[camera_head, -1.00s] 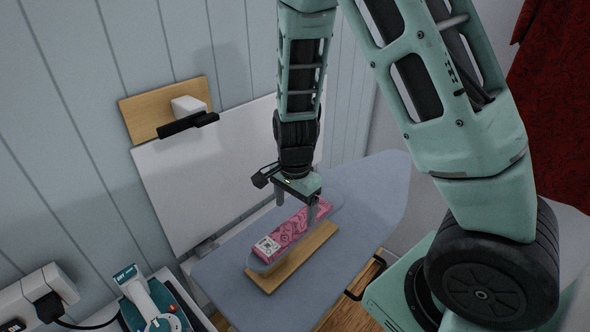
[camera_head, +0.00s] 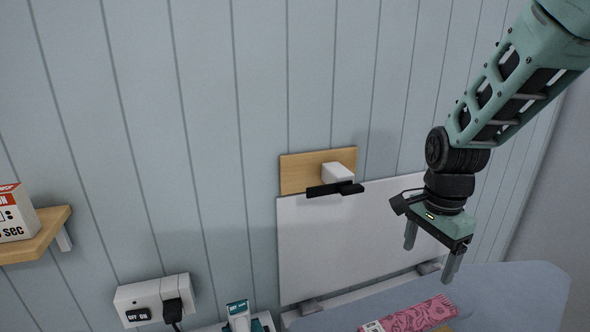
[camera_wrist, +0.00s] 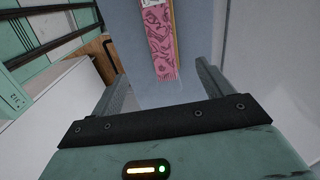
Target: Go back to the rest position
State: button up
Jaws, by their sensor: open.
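My gripper (camera_head: 428,258) hangs from the arm at the right of the head view, fingers pointing down, open and empty. It is above the ironing board and apart from the pink patterned cloth (camera_head: 421,315), which lies at the bottom edge of the head view. In the wrist view my gripper (camera_wrist: 160,85) shows its two fingers spread wide, and the pink cloth (camera_wrist: 159,42) lies beyond them with nothing held between. The lower part of the cloth is cut off in the head view.
The blue-grey ironing board (camera_head: 520,295) is below my gripper. A white panel (camera_head: 340,240) stands against the wall under a wooden plate (camera_head: 300,172). A shelf (camera_head: 40,235) with a box (camera_head: 14,215) is at left. A socket (camera_head: 140,303) and an iron (camera_head: 239,318) are low.

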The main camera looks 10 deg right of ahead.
jog(key=s+a+f+n+b, duration=0.3)
jog(key=s+a+n+b, duration=0.2)
jog(key=s+a+n, duration=1.2)
jog(key=s+n, duration=0.1)
jog(key=n, duration=0.5)
jog(key=shift+s+a+f+y+b, duration=0.2)
jog(key=shift+s+a+y+b, duration=0.1)
jog(key=shift+s+b, duration=0.1)
jog(key=shift+w+f, duration=0.1)
